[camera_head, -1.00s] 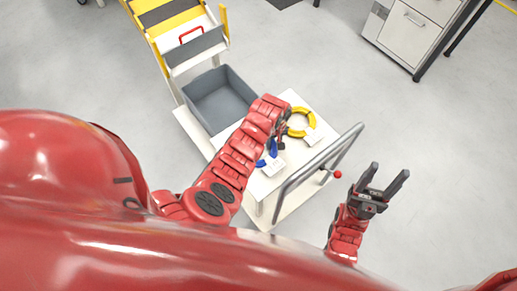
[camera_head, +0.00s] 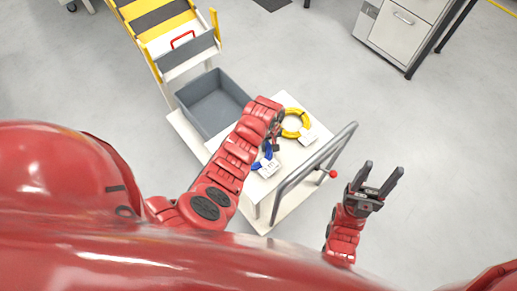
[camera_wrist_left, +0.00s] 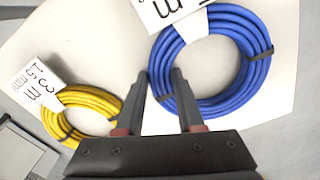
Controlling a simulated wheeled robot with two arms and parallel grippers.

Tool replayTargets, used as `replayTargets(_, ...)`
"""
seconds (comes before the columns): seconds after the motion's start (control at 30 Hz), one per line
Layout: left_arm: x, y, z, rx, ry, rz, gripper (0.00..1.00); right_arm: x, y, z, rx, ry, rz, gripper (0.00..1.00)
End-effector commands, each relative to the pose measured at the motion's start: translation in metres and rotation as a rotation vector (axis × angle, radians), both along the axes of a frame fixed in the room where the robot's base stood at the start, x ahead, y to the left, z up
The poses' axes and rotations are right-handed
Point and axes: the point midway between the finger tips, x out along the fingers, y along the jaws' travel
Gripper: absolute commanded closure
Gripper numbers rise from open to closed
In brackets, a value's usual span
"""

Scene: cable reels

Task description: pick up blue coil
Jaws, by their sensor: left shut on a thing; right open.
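The blue coil (camera_wrist_left: 212,60) fills the upper right of the left wrist view, with a white tag (camera_wrist_left: 170,8) at its top left. In the head view the blue coil (camera_head: 262,161) shows partly below my left gripper (camera_head: 273,144); the arm hides some of it. The left fingers (camera_wrist_left: 162,84) are shut on the coil's near-side rim. Whether the coil is clear of the cart top is hard to tell. My right gripper (camera_head: 378,180) is open and empty, right of the cart handle.
A yellow coil (camera_head: 294,123) with a white tag lies on the white cart top (camera_head: 300,160). A grey bin (camera_head: 212,101) stands at the cart's left. The cart's grey handle (camera_head: 318,172) is between the coils and my right gripper. A drawer cabinet (camera_head: 400,32) stands back right.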

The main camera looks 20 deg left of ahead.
Motion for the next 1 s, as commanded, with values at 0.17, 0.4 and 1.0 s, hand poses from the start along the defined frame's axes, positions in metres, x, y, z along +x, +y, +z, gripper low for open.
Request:
replayTargets(0.17,0.001,0.0,0.004,-0.001,-0.003,0.0,1.0,0.0,0.0,0.0,0.0,0.0,0.0,0.43)
replayTargets(0.4,0.001,0.0,0.028,0.0,-0.005,-0.001,1.0,0.0,0.0,0.0,0.0,0.0,0.0,0.43)
replayTargets(1.0,0.001,0.0,0.101,-0.001,-0.003,-0.001,1.0,0.0,0.0,-0.005,0.0,0.0,0.0,0.43)
